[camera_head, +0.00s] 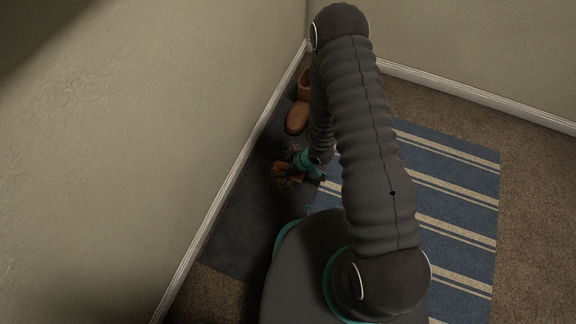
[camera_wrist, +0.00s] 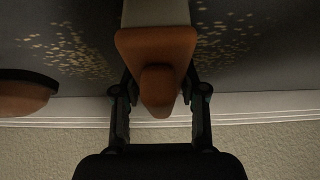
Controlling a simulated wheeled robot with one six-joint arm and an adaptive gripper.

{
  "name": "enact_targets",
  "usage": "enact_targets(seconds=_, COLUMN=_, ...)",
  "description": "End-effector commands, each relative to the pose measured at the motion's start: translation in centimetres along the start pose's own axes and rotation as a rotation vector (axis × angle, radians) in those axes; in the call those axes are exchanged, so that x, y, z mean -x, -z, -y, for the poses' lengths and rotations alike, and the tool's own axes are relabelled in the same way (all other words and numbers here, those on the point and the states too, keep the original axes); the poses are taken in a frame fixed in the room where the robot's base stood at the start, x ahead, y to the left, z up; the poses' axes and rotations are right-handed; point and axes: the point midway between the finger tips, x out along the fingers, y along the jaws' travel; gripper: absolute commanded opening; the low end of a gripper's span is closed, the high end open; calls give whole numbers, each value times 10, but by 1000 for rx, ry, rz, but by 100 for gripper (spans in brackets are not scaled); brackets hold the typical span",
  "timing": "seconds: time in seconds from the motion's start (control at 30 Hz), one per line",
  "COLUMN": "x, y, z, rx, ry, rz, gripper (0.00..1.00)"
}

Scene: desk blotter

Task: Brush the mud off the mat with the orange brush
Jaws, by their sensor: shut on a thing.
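My gripper (camera_head: 312,168) is low over the dark grey mat (camera_head: 237,222), beside the wall. It is shut on the orange brush (camera_head: 287,172). In the wrist view the brush (camera_wrist: 158,52) sits between the two fingers, its handle toward the palm and a pale grey part beyond it. Mud shows as scattered tan specks (camera_wrist: 72,52) on the mat to the left of the brush, and more specks (camera_wrist: 228,38) lie to its right. In the head view specks surround the brush. I cannot tell whether the brush touches the mat.
A pair of brown boots (camera_head: 297,118) stands at the far end of the mat; part of one shows in the wrist view (camera_wrist: 25,97). The wall and white baseboard (camera_head: 219,202) run close along the left. A blue striped rug (camera_head: 455,205) lies right.

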Motion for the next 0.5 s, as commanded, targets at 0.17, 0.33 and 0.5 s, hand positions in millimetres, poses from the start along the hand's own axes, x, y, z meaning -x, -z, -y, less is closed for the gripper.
enact_targets(seconds=0.17, x=-1, y=0, z=6, rx=-1, ry=1, rz=-1, gripper=14)
enact_targets(seconds=0.33, x=-2, y=-1, z=19, rx=1, ry=1, rz=0, gripper=14)
enact_targets(seconds=0.5, x=-2, y=-1, z=32, rx=1, ry=2, rz=0, gripper=14)
